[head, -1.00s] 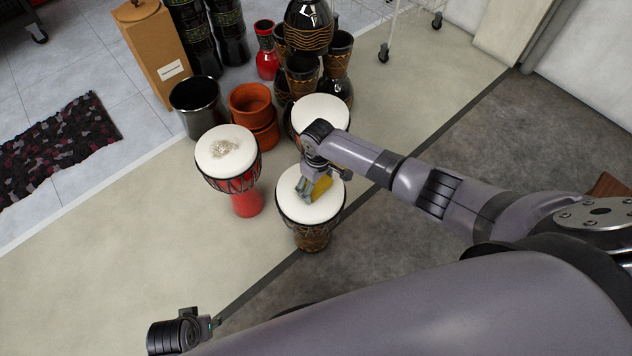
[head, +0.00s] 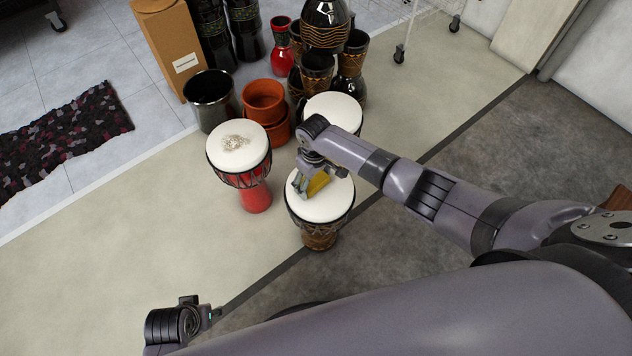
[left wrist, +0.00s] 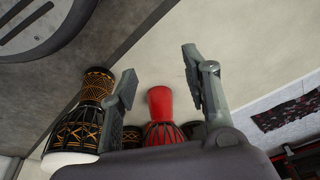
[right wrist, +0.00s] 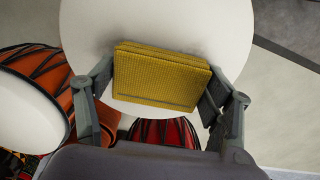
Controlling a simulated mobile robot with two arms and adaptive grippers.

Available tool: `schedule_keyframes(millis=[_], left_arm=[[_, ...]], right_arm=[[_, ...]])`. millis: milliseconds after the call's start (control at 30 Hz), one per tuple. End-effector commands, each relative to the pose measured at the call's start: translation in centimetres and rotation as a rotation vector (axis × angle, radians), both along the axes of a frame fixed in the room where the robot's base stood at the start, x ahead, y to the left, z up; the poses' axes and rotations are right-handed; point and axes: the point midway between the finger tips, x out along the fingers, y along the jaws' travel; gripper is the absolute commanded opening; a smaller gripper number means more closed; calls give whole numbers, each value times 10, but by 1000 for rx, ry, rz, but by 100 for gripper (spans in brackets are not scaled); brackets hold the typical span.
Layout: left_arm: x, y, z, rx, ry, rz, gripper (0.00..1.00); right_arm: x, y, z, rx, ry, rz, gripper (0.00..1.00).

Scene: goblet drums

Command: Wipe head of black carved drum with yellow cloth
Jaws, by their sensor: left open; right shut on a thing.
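The black carved drum (head: 319,235) stands upright at the front of the drum group, with a white head (head: 335,203) that looks clean where visible. It also shows in the left wrist view (left wrist: 85,122), black with orange carving. My right gripper (head: 314,178) is over this head, shut on the folded yellow cloth (head: 318,184). In the right wrist view the cloth (right wrist: 160,75) lies flat between the fingers against the white head; I cannot tell how firmly it touches. My left gripper (head: 205,310) is open and empty, low at the left, away from the drums.
A red drum (head: 256,196) with a grey-brown smudge on its head stands close left. Another white-headed drum (head: 336,104) stands right behind. Orange pots (head: 264,98), a black pot (head: 211,103) and black vases (head: 326,25) crowd the back. The floor at front left is clear.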

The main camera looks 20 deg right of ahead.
Motion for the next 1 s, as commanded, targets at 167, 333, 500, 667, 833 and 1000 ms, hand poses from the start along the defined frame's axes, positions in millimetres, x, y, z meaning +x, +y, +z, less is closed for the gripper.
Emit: schedule_keyframes(millis=[167,333,500,667,833,1000], left_arm=[[2,0,14,-1,-8,1,44],[2,0,24,-1,-11,2,44],[2,0,23,-1,-8,1,44],[0,0,9,0,1,0,44],[-2,0,-6,1,8,-1,44],[-7,0,-21,1,17,-3,44]], right_arm=[[6,-2,-2,1,0,0,52],[9,-4,-2,1,0,-1,52],[9,-6,-1,0,1,-1,52],[7,-11,-1,-1,2,-1,52],[5,-17,-1,-2,2,-1,52],[3,-23,0,-3,3,-2,52]])
